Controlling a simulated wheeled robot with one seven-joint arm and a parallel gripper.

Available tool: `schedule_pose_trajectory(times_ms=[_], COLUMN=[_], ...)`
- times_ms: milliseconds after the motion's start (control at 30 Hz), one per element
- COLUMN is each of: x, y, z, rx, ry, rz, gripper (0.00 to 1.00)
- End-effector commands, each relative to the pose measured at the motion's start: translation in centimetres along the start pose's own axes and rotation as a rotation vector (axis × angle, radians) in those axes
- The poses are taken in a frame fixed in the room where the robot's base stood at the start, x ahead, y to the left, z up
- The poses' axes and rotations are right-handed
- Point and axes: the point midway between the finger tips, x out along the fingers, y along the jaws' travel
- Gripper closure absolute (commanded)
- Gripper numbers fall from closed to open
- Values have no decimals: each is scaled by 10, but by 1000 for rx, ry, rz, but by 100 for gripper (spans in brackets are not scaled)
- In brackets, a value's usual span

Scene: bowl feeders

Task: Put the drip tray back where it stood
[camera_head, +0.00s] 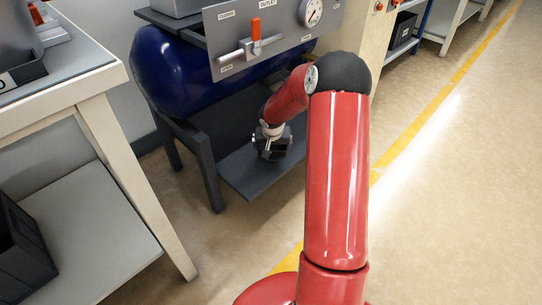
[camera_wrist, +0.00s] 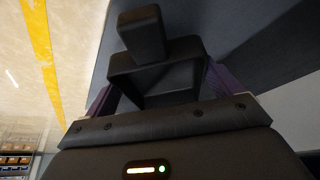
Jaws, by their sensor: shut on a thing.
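My gripper (camera_head: 271,143) reaches in under the blue tank, low above the dark grey lower shelf (camera_head: 247,178). In the wrist view my gripper (camera_wrist: 158,90) has its two purple-sided fingers closed on either side of a small, dark, box-like piece, which I take to be the drip tray (camera_wrist: 190,60). A dark block (camera_wrist: 142,35) sticks up at its far side. In the head view the piece is small and dark, so I cannot tell whether it touches the shelf.
The blue tank (camera_head: 165,75) stands on a dark frame, with a leg (camera_head: 207,170) left of my gripper. A panel (camera_head: 285,45) with an orange-handled valve and a gauge is above. A pale bench (camera_head: 60,110) stands at left. The floor at right is clear.

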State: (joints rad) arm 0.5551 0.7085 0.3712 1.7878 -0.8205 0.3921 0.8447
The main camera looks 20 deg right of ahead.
Motion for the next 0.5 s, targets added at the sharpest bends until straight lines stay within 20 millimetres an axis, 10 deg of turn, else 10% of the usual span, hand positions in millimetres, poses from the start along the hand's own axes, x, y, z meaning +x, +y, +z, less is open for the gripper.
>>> schedule_pose_trajectory(times_ms=[500], x=[46], y=[0], z=[19], rx=[0], ry=[2], rz=[0], gripper=[34])
